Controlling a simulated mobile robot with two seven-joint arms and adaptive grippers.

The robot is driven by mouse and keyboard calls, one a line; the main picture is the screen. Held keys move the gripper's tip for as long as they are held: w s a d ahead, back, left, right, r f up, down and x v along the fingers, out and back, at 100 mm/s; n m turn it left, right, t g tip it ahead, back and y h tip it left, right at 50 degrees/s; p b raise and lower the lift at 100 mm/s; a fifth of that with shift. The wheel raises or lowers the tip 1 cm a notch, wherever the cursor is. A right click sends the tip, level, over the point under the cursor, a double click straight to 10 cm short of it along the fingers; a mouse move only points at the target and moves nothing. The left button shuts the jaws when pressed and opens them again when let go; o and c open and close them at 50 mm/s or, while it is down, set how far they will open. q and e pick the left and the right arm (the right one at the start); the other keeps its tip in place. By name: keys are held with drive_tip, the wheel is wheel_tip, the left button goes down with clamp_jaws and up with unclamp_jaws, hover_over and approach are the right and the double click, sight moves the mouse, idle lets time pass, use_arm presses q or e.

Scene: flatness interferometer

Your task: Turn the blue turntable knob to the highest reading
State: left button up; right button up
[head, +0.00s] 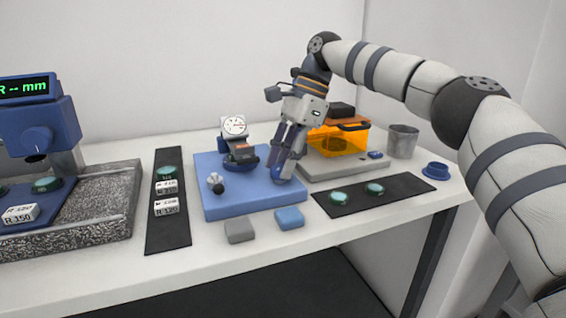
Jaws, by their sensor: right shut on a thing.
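A blue base plate (240,200) lies on the table, with a dial gauge (234,126) on a stand at its back. The gauge has a white face; its needle is too small to read. My right gripper (283,168) points down over the right part of the plate. It is shut on the blue turntable knob, which its fingers mostly hide. A small post with a dark ball and a silver top (217,185) stands at the left of the plate. My left gripper is not in view.
A blue instrument (38,125) reading "R -- mm" stands on a speckled slab (100,210) at left. Dark mats (166,230) hold green discs and labels. An orange box (338,140), a metal cup (402,140) and a blue dish (436,170) are at right. Grey (240,230) and blue (289,217) blocks lie in front.

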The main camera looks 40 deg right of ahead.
drive_tip(key=shift+f, duration=0.15)
drive_tip(key=o, duration=1.1)
drive_tip(key=shift+o, duration=0.2)
drive_tip(key=v, duration=0.7)
drive_tip(key=shift+r, duration=0.35)
